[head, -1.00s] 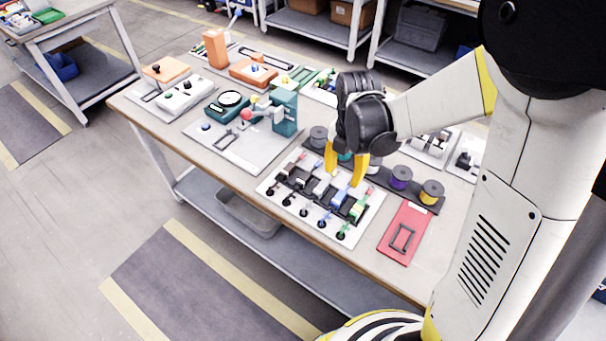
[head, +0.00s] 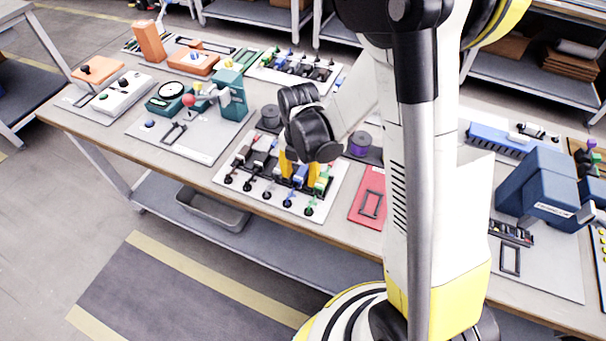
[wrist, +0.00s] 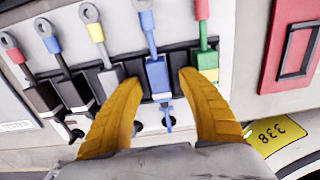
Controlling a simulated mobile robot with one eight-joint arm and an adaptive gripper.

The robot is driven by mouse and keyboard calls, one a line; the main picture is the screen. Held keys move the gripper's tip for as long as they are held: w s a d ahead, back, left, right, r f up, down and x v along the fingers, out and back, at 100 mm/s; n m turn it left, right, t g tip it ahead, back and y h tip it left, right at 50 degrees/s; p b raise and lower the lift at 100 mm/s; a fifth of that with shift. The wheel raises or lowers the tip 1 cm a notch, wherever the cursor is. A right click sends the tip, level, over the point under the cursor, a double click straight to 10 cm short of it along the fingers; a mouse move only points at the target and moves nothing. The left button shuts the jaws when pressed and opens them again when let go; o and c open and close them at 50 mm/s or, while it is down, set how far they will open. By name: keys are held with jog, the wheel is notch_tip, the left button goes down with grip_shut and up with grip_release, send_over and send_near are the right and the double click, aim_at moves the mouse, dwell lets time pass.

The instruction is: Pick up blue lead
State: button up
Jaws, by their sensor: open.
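The blue lead (wrist: 158,75) has a blue block body and a grey ring end, and it sits in the dark rack on the white board. It also shows in the head view (head: 300,174), partly hidden by my fingers. My gripper (wrist: 160,84) is open, with one yellow finger on each side of the blue lead. In the head view my gripper (head: 300,168) is low over the board. I cannot tell whether the fingers touch the lead.
A green lead (wrist: 207,60) stands close beside my right finger, and a grey lead (wrist: 108,75) stands close to the left one. A red panel (head: 369,198) lies right of the board. A teal fixture (head: 232,95) stands to the left.

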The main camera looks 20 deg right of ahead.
jog(key=shift+r, duration=0.1)
grip_shut()
